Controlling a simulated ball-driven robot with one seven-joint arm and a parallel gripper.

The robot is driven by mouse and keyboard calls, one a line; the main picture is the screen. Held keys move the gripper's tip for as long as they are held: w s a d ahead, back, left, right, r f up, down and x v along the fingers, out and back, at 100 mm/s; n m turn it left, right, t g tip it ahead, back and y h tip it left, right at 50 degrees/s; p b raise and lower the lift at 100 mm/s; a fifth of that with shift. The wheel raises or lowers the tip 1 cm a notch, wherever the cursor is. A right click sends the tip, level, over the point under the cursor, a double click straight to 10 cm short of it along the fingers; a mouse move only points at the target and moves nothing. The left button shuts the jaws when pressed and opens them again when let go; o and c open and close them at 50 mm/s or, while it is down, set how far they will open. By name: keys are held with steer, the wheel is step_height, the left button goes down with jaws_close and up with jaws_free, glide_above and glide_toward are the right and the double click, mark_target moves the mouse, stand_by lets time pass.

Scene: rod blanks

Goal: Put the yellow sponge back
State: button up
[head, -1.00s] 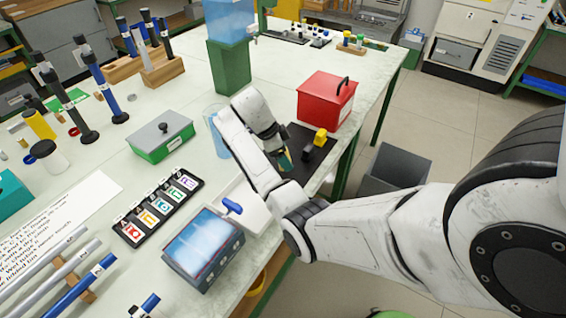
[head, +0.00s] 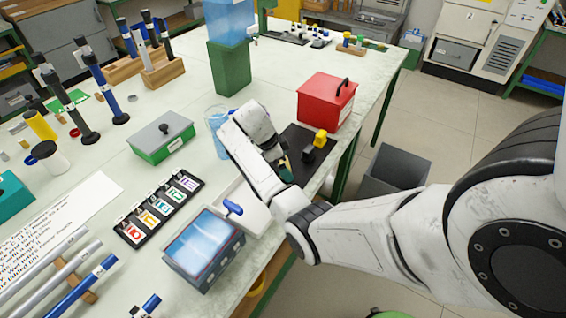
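A small yellow block (head: 320,138) shows at the right side of the black mat (head: 322,168), close to a black block (head: 308,155). It may be the yellow sponge, but it is too small to be sure. My gripper (head: 285,165) is low over the left part of the mat, left of the yellow and black blocks. A small teal and tan piece shows at its end; I cannot tell whether it is held or part of the gripper. My own arm hides most of the fingers.
A red box (head: 326,103) stands behind the mat. A clear blue-tinted cup (head: 217,135) is close to my arm's left side. A white tray (head: 250,217) and a blue-lidded box (head: 203,250) lie in front. A grey bin (head: 395,170) stands beyond the table's right edge.

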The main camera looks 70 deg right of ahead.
steer(key=shift+r, duration=0.25)
steer(key=shift+w+a+r, duration=0.1)
steer(key=shift+w+r, duration=0.1)
steer(key=shift+r, duration=0.1)
steer(key=p+v, duration=0.2)
steer(key=v, duration=0.9)
steer(key=shift+p, duration=0.35)
